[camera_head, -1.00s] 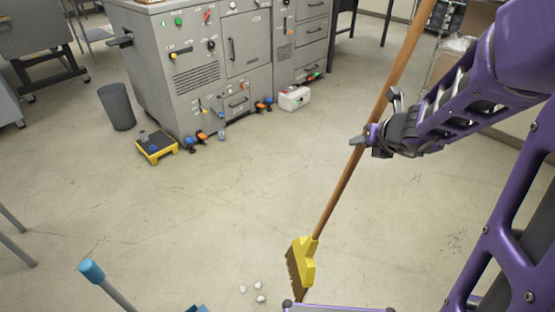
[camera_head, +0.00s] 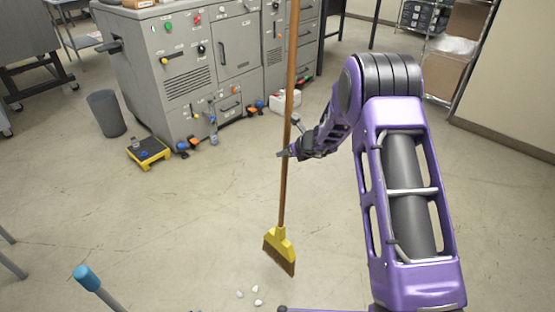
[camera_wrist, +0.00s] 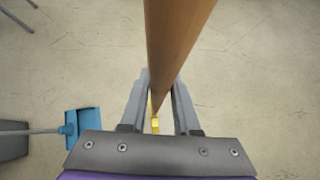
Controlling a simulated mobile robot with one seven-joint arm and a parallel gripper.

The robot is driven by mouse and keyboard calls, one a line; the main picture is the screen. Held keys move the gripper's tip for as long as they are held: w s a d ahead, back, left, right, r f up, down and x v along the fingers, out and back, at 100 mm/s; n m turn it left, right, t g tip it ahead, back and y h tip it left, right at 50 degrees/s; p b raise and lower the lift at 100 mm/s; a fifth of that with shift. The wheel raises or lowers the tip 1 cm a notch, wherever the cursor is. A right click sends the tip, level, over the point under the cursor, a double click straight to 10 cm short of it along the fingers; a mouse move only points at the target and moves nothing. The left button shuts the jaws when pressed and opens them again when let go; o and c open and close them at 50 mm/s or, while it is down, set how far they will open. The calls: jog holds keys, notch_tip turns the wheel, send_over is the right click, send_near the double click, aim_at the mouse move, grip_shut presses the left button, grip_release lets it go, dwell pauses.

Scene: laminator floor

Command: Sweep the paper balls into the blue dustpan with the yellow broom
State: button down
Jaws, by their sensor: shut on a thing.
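The yellow broom (camera_head: 279,248) stands nearly upright in the head view, its brown bristles just above or on the floor; I cannot tell which. My gripper (camera_head: 287,153) is shut on its wooden handle (camera_head: 291,90). In the wrist view the handle (camera_wrist: 172,45) passes between the fingers (camera_wrist: 160,100), with a bit of the yellow head (camera_wrist: 155,122) beyond. Several white paper balls (camera_head: 257,290) lie on the floor in front of the broom head. The blue dustpan (camera_wrist: 84,124) lies at the lower left in the wrist view; in the head view only its blue-tipped handle (camera_head: 88,278) shows.
A grey machine (camera_head: 185,75) stands at the back, with a grey bin (camera_head: 106,114) and a yellow-black step (camera_head: 148,152) in front of it. A white box (camera_head: 286,101) sits by the machine. The floor around the broom is open.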

jog(key=a+f+n+b, duration=0.1)
jog(key=a+f+b, duration=0.2)
jog(key=f, duration=0.6)
jog(key=shift+a+f+b, duration=0.15)
jog(key=shift+a+b, duration=0.05)
jog(key=shift+b, duration=0.5)
jog(key=shift+f, duration=0.15)
dwell(0.8)
jog(key=shift+s+a+f+b, duration=0.2)
jog(key=shift+s+f, duration=0.05)
jog(key=shift+f, duration=0.25)
jog(key=shift+s+a+f+b, duration=0.15)
jog(key=shift+s+f+b, duration=0.1)
jog(key=shift+f, duration=0.25)
jog(key=shift+s+a+f+b, duration=0.15)
jog(key=shift+s+a+f, duration=0.1)
jog(key=shift+f, duration=0.25)
dwell(0.7)
